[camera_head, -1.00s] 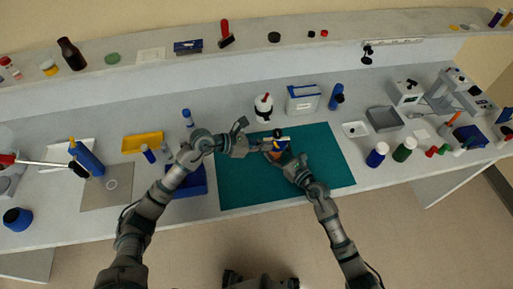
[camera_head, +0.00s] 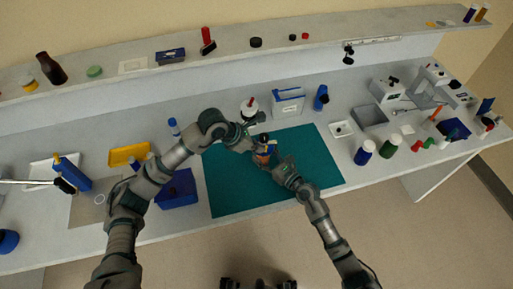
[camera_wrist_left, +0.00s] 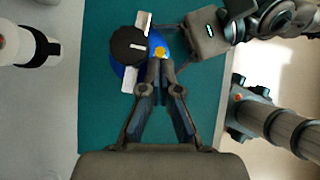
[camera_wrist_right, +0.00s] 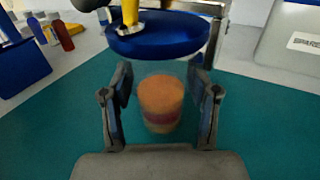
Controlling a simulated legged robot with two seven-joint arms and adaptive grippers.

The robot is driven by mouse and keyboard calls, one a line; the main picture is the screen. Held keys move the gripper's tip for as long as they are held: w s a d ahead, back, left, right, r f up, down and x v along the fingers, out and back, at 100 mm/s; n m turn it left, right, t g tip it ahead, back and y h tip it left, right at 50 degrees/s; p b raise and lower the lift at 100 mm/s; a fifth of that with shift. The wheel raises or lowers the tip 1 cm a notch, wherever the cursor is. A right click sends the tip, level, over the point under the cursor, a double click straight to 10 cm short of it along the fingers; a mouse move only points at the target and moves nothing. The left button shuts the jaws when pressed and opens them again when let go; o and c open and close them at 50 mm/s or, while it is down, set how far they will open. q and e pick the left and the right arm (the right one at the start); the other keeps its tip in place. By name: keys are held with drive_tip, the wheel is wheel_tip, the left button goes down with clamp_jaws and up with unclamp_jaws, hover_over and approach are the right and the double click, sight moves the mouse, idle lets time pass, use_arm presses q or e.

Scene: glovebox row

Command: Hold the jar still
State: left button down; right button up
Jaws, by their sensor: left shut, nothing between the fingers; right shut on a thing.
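The jar (camera_wrist_right: 160,105) is clear, with orange and dark reddish contents, and stands upright over the green mat (camera_head: 300,185). My right gripper (camera_wrist_right: 160,92) is shut around its sides. A wide blue top (camera_wrist_right: 165,40) is above the jar; whether it touches the rim I cannot tell. In the left wrist view, a black round knob (camera_wrist_left: 128,45), white pieces and a small yellow part (camera_wrist_left: 160,53) show over the blue. My left gripper (camera_wrist_left: 157,68) is shut and empty, its fingertips close to the yellow part. In the head view the jar (camera_head: 263,153) is partly hidden between both grippers.
A white bottle with a dark band (camera_wrist_left: 20,45) stands beyond the mat, near my left arm. A blue tray (camera_head: 177,190) lies left of the mat. Blue and green bottles (camera_head: 364,152) stand at its right. The mat's front part is clear.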

use_arm(q)
drive_tip(key=shift+r, duration=0.1)
use_arm(e)
drive_tip(key=shift+f, duration=0.1)
idle(0.3)
use_arm(q)
drive_tip(key=shift+r, duration=0.75)
drive_tip(key=shift+a, duration=0.1)
drive_tip(key=a+f+v, duration=0.1)
drive_tip(key=v, duration=1.1)
drive_tip(key=shift+s+a, duration=0.5)
drive_tip(key=shift+a, duration=0.1)
drive_tip(key=shift+r, duration=0.1)
